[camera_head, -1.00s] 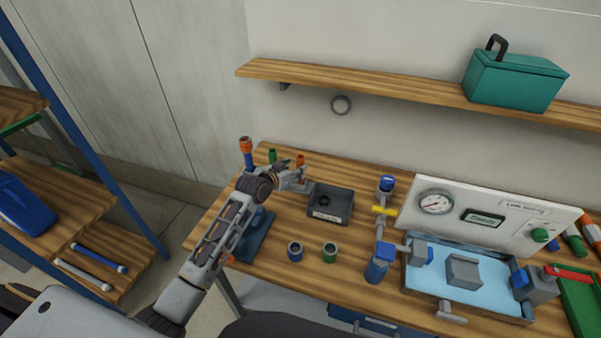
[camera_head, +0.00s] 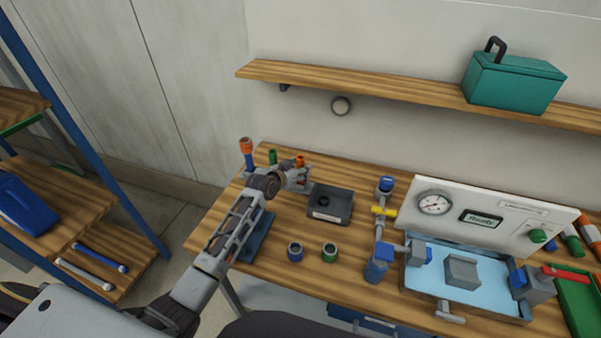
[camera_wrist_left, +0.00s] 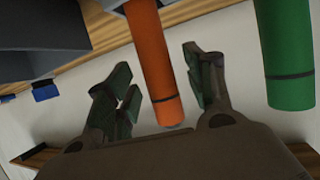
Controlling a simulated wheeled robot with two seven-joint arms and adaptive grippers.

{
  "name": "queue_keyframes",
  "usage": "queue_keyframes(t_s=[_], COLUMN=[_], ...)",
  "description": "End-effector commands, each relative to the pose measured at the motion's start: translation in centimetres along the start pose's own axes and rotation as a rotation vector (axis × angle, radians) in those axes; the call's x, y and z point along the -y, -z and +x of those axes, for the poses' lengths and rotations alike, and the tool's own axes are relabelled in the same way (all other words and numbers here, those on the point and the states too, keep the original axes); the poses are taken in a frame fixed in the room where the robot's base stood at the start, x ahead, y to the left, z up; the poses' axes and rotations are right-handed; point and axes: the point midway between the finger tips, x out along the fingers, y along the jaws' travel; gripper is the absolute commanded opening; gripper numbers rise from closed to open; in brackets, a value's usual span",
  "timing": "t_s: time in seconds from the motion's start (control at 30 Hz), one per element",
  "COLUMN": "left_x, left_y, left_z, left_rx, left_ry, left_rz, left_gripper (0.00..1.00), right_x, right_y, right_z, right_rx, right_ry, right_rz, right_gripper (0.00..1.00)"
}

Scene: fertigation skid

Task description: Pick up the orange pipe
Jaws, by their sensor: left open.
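The orange pipe (camera_wrist_left: 152,60) stands between the spread fingers of my left gripper (camera_wrist_left: 156,68) in the left wrist view. The fingers are open on either side of it, with a visible gap on each side. In the head view the pipe's orange top (camera_head: 300,160) just shows behind my left gripper (camera_head: 298,178), at the back left of the bench. The lower pipe is hidden there by the gripper. A green pipe (camera_wrist_left: 288,55) stands beside it; its top shows left of the gripper in the head view (camera_head: 272,157). My right gripper is not in view.
A blue post with an orange top (camera_head: 246,150) stands at the bench's left edge. A dark open box (camera_head: 332,212) sits just right of the gripper. A water basin with a gauge panel (camera_head: 490,215) fills the right.

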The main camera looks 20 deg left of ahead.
Motion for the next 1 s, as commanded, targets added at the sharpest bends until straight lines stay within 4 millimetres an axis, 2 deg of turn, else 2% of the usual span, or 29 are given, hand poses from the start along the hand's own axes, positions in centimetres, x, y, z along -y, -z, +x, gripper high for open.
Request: queue_keyframes(t_s=[0.23, 0.73, 1.0], left_x=[-0.04, -0.02, -0.01], left_y=[0.00, -0.01, -0.01], left_z=[1.15, 1.21, 1.20], left_rx=[0.000, 0.000, 0.000], left_ry=[0.000, 0.000, 0.000], left_rz=[-0.001, -0.001, -0.001], left_gripper=[0.53, 0.53, 0.18], right_x=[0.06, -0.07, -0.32], right_y=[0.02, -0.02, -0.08], right_z=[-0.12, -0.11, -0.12], right_rx=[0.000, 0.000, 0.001], right_ry=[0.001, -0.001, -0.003], right_rz=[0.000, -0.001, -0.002], right_gripper=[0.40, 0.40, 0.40])
